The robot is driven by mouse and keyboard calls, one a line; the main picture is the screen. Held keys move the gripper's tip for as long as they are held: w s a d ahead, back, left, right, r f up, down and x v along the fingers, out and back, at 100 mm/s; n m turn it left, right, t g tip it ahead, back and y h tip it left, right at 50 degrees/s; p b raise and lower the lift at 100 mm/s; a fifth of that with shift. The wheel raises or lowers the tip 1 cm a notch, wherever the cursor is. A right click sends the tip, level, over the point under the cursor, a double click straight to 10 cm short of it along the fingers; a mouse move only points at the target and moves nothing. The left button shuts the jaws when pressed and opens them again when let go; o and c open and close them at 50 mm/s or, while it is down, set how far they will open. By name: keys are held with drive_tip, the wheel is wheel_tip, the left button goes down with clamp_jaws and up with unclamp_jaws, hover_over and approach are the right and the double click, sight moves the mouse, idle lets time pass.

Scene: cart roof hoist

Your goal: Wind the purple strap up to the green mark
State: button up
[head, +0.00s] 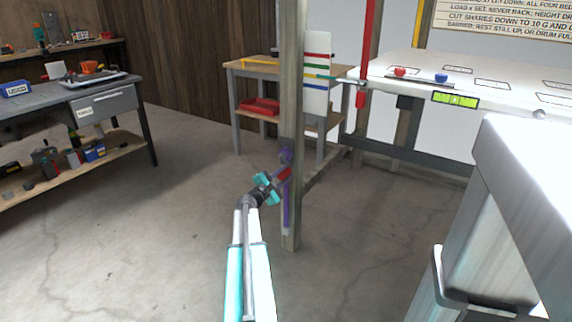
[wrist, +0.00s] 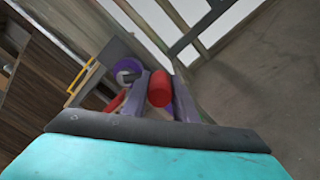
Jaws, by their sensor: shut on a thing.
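A purple winch (head: 286,156) is fixed low on the wooden post (head: 292,80); its round purple drum (wrist: 128,66) shows in the wrist view. Its red crank handle (head: 285,174) also shows in the wrist view (wrist: 160,88). The green mark (head: 317,66) is a stripe on a white board (head: 315,98) behind the post, among other coloured stripes.
A large white panel (head: 420,75) on a frame carries red and blue knobs and a yellow-green level (head: 455,99). A white block (head: 530,170) stands close at right. A grey workbench (head: 60,95) is at left. The floor around the post is clear.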

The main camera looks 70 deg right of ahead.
idle(0.3)
drive_tip(key=shift+s+a+r+p, duration=0.1)
drive_tip(key=shift+s+r+p, duration=0.15)
drive_tip(key=shift+r, duration=0.4)
drive_tip(key=shift+s+r+p, duration=0.1)
drive_tip(key=shift+r+p, duration=0.15)
drive_tip(key=shift+r, duration=0.4)
drive_tip(key=shift+s+a+r+p, duration=0.1)
drive_tip(key=shift+s+r+p, duration=0.15)
drive_tip(key=shift+r, duration=0.4)
drive_tip(key=shift+w+d+r+p, duration=0.1)
drive_tip(key=shift+w+r+p, duration=0.2)
drive_tip(key=shift+r, duration=0.3)
drive_tip(key=shift+w+d+r+p, duration=0.1)
drive_tip(key=shift+w+r+p, duration=0.2)
drive_tip(key=shift+r, duration=0.35)
drive_tip(key=shift+w+r+p, duration=0.15)
drive_tip(key=shift+r+p, duration=0.2)
drive_tip(key=shift+r, duration=0.25)
drive_tip(key=w+r, duration=0.1)
drive_tip(key=w+r+p, duration=0.1)
drive_tip(key=w, duration=0.1)
drive_tip(key=shift+w+d, duration=0.1)
drive_tip(key=shift+d, duration=0.25)
